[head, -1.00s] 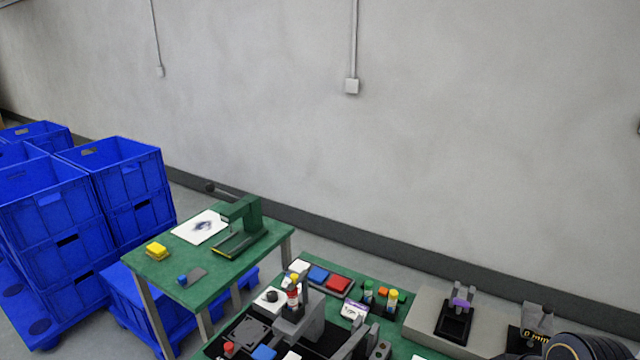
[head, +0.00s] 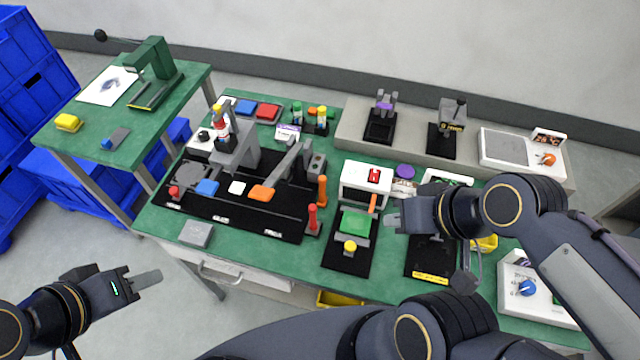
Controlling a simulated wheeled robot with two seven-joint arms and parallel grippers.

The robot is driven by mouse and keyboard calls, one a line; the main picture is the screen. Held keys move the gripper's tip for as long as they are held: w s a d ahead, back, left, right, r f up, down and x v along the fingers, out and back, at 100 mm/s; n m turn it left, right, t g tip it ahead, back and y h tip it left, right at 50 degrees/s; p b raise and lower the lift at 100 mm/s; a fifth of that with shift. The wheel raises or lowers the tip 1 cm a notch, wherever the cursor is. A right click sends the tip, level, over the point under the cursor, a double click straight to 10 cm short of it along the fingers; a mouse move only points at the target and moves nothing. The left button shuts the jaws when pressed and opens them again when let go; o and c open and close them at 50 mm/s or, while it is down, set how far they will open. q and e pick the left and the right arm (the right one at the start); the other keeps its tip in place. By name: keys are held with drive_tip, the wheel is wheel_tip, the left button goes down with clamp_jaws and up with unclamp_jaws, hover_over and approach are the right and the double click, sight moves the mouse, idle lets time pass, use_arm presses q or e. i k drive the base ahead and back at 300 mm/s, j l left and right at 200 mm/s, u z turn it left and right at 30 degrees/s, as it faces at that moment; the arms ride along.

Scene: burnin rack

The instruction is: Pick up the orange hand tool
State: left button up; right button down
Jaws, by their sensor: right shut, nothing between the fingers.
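An orange-handled tool (head: 322,190) stands upright on the green bench, just right of the long black mat. A similar red-handled tool (head: 312,218) stands just in front of it. My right gripper (head: 391,221) is shut and empty, to the right of the orange tool and apart from it, over the middle of the bench. My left gripper (head: 150,278) is at the lower left, in front of the bench and away from the tools. Its finger gap is not clear.
A black mat (head: 180,206) holds a grey press-like fixture (head: 235,150) and coloured pads. Right of the tools is a white-topped fixture (head: 355,180) with a green block and yellow knob. A smaller green table (head: 120,165) and blue crates (head: 35,60) stand left.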

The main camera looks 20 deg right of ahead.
sight(323, 200)
drive_tip(key=i+j+z, duration=0.2)
drive_tip(key=j, duration=0.25)
drive_tip(key=j+z, duration=0.2)
drive_tip(key=j, duration=0.25)
drive_tip(key=i+j+z, duration=0.2)
drive_tip(key=j, duration=0.25)
drive_tip(key=k, duration=0.1)
